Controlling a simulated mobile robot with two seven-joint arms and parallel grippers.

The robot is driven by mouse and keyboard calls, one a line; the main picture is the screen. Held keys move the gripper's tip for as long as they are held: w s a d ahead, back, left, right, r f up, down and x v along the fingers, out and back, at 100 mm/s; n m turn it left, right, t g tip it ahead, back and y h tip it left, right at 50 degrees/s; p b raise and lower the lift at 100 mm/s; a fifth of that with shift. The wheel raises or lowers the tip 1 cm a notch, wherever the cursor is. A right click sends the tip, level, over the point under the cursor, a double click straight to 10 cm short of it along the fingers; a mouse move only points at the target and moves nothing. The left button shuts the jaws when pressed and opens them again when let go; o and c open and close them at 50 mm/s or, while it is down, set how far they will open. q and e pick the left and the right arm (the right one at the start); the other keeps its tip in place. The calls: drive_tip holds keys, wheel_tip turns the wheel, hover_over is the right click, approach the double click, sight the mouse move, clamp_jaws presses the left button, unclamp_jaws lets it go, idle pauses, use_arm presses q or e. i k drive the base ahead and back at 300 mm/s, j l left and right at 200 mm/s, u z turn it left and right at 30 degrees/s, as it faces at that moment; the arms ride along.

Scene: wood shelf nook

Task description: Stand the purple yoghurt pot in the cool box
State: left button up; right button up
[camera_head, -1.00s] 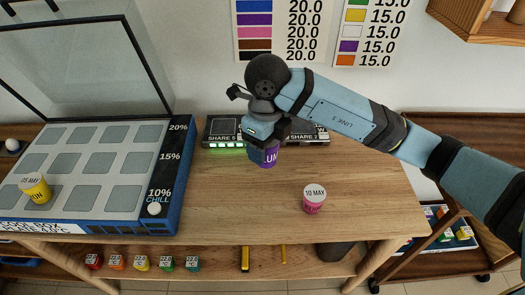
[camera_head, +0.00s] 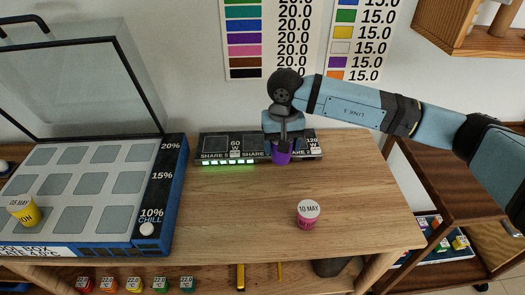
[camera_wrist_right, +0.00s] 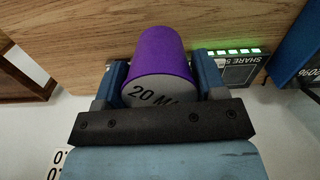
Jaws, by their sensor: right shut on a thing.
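The purple yoghurt pot (camera_head: 281,157) is between the fingers of my right gripper (camera_head: 282,149), at the back of the wooden table in front of a black charging strip. In the right wrist view the pot (camera_wrist_right: 163,52) sits between both blue fingers of the gripper (camera_wrist_right: 160,75), with "20 MA..." readable on its pale lid. Whether its base touches the table is unclear. The cool box (camera_head: 172,190) stands at the left with its clear lid (camera_head: 85,85) raised. Its grid of grey cells is empty except for a yellow pot (camera_head: 24,212) at the front left. My left gripper is out of view.
A pink pot (camera_head: 307,213) marked "10 MAY" stands on the table front. The charging strip (camera_head: 218,146) with green lights lies along the back wall. Bare tabletop lies between the cool box and the pink pot. Small coloured cubes (camera_head: 134,284) sit on the lower shelf.

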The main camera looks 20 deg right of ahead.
sight(116, 219)
drive_tip(key=j+u, duration=0.75)
drive_tip(key=i+j+u, duration=0.15)
drive_tip(key=u, duration=0.2)
